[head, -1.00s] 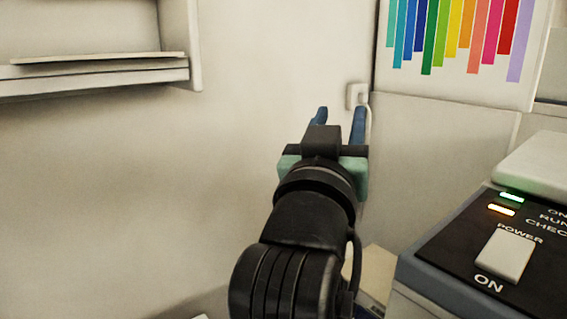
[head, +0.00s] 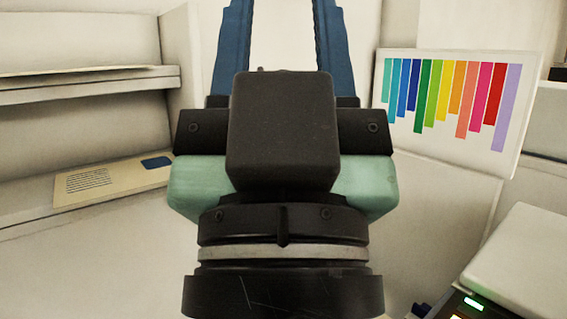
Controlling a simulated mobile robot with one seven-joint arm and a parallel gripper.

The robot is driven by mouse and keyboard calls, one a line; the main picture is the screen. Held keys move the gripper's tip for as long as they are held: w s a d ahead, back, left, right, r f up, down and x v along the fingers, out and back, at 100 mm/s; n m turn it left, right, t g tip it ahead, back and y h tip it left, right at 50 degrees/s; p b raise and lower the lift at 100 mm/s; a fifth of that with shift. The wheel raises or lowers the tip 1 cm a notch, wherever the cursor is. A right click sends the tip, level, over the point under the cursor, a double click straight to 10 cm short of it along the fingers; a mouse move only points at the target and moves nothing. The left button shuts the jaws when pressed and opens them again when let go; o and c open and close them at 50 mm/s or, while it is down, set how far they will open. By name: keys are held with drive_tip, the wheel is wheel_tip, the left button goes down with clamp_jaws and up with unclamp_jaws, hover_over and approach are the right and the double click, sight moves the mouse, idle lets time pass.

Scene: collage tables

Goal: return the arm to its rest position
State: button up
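My gripper (head: 283,30) fills the middle of the head view, close to the camera and pointing up and away. Its two blue fingers stand wide apart, and only the pale wall shows between them. Their tips run out of the top of the picture. The gripper is open and holds nothing that I can see. Its black and green wrist hides the middle of the scene.
A white shelf unit (head: 172,85) stands at the left, with a printed card (head: 105,183) on its lower shelf. A board with coloured stripes (head: 445,145) is at the right. A machine (head: 530,245) with lit indicators is at the lower right.

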wheel_tip(320, 180, up, 20)
drive_tip(key=p, duration=1.7)
drive_tip(key=shift+f, duration=0.2)
